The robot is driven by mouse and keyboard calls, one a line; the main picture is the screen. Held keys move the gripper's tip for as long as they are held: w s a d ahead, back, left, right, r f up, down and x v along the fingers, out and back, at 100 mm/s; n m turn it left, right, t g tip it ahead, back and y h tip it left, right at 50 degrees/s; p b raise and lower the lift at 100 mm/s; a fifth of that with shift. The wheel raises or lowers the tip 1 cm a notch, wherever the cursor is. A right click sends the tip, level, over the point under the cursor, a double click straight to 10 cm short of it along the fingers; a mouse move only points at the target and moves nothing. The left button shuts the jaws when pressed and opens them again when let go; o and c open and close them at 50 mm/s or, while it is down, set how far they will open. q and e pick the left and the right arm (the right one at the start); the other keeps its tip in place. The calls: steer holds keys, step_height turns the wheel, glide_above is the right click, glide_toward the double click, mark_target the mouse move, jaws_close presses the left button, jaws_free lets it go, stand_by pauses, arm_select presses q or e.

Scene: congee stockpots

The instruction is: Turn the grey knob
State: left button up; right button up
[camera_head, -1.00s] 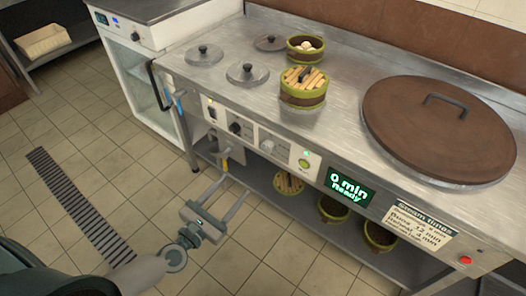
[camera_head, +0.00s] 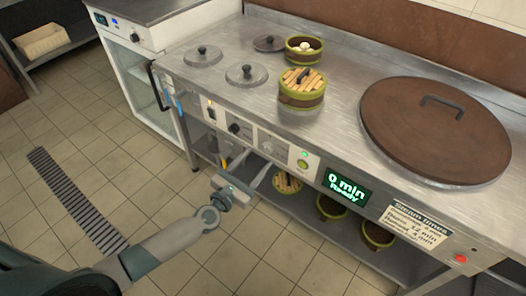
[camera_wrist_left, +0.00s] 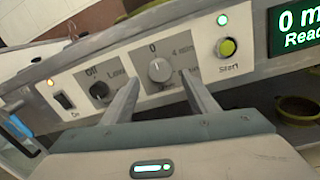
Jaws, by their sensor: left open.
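The grey knob (camera_wrist_left: 160,70) sits on a grey panel with markings 0 and 4 on the front of the steel counter. It also shows small in the head view (camera_head: 267,146). My left gripper (camera_head: 262,168) is open, with its two fingers pointing at the front panel. In the left wrist view its fingertips (camera_wrist_left: 160,82) lie to either side of the knob and slightly below it. The gap to the knob is hard to judge. Nothing is between the fingers but the view of the knob. My right gripper is not in view.
A black knob (camera_wrist_left: 99,91) and a rocker switch (camera_wrist_left: 64,101) are left of the grey knob. A green start button (camera_wrist_left: 227,47) and a display (camera_head: 346,187) reading 0 min Ready are right. A lower shelf (camera_head: 290,209) holds several baskets.

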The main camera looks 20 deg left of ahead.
mark_target(266, 150)
arm_select(q)
steer(key=shift+x, duration=2.35)
steer(key=shift+c, duration=0.4)
steer(key=c, duration=1)
